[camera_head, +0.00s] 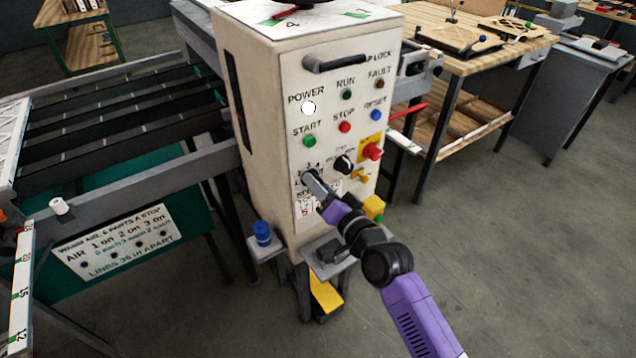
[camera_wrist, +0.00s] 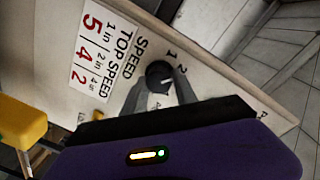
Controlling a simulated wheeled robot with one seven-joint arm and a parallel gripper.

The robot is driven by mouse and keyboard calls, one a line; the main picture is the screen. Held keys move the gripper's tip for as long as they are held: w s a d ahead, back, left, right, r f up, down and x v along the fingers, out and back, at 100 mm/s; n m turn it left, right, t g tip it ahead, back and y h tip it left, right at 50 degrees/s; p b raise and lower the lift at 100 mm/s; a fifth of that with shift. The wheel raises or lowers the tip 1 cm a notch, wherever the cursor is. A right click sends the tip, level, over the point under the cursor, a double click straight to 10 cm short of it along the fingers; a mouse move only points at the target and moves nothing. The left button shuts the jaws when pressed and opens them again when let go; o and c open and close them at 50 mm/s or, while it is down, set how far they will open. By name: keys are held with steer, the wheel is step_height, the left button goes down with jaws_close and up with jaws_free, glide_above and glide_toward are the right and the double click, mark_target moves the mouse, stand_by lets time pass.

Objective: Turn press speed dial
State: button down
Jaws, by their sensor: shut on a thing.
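The speed dial (camera_wrist: 159,75) is a round black knob on the cream panel of the press control cabinet (camera_head: 262,140), with the word SPEED and digits around it. In the wrist view my gripper (camera_wrist: 160,88) has one finger on each side of the knob and is shut on it. In the head view my gripper (camera_head: 312,180) reaches the lower left of the panel and hides the dial. A speed table label (camera_wrist: 95,50) sits beside the dial, with red numbers 5, 4, 2. The dial's exact pointer setting is not clear.
Another black knob (camera_head: 344,164) and a red emergency button (camera_head: 372,151) are close to the right of my gripper. A black handle (camera_head: 335,64) juts out above. A blue-topped item (camera_head: 262,233) stands on a ledge at lower left. Floor at right is clear.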

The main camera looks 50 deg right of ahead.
steer(key=shift+d+r+m, duration=0.1)
steer(key=shift+m, duration=0.4)
steer(key=c, duration=1)
jaws_free()
steer(key=shift+w, duration=0.1)
steer(key=shift+o, duration=0.2)
steer(key=b+v, duration=0.1)
steer(key=v, duration=0.7)
